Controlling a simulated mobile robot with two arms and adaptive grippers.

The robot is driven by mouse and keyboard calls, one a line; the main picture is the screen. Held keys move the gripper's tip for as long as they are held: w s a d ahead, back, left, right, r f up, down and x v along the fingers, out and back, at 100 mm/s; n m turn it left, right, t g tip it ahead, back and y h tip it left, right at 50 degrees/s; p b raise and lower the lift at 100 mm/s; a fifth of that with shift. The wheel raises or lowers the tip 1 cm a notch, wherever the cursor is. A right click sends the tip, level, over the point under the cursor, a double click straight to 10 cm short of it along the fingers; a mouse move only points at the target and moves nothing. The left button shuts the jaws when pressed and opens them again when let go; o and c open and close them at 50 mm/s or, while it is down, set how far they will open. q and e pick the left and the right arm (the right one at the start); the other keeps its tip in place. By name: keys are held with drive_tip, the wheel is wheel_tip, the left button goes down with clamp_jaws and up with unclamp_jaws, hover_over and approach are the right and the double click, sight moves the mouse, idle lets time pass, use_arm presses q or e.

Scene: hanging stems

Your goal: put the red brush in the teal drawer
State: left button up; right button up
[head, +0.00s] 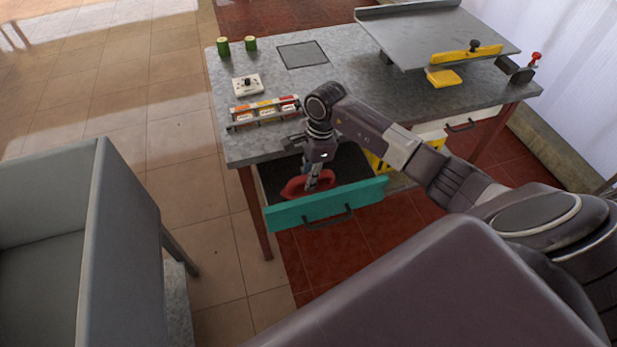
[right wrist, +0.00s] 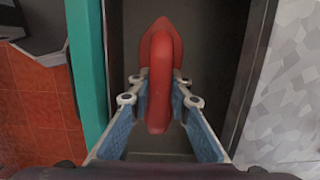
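The red brush (head: 295,187) is in the open teal drawer (head: 325,205), at its left part just behind the teal front panel. In the right wrist view the brush (right wrist: 161,50) lies lengthwise over the dark drawer floor, with its loop-like handle towards me. My right gripper (head: 316,180) reaches down into the drawer from above. Its blue-padded fingers (right wrist: 160,100) stand on both sides of the brush handle and close in on it. I cannot tell whether the brush touches the drawer floor. My left gripper is not in view.
The grey workbench (head: 290,90) above the drawer carries a rack of small blocks (head: 264,111), a white switch box (head: 248,84), green cans (head: 223,46) and a sheet-metal table with a yellow bar (head: 466,53).

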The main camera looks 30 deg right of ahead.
drive_tip(key=o, duration=0.4)
drive_tip(key=shift+o, duration=0.2)
drive_tip(key=shift+r+p, duration=0.25)
drive_tip(key=shift+p, duration=0.05)
drive_tip(key=shift+w+d+r, duration=0.1)
drive_tip(key=shift+r, duration=0.25)
wheel_tip(320, 180, up, 11)
drive_tip(key=d+b, duration=0.1)
drive_tip(key=b, duration=0.1)
drive_tip(key=shift+s+d, duration=0.3)
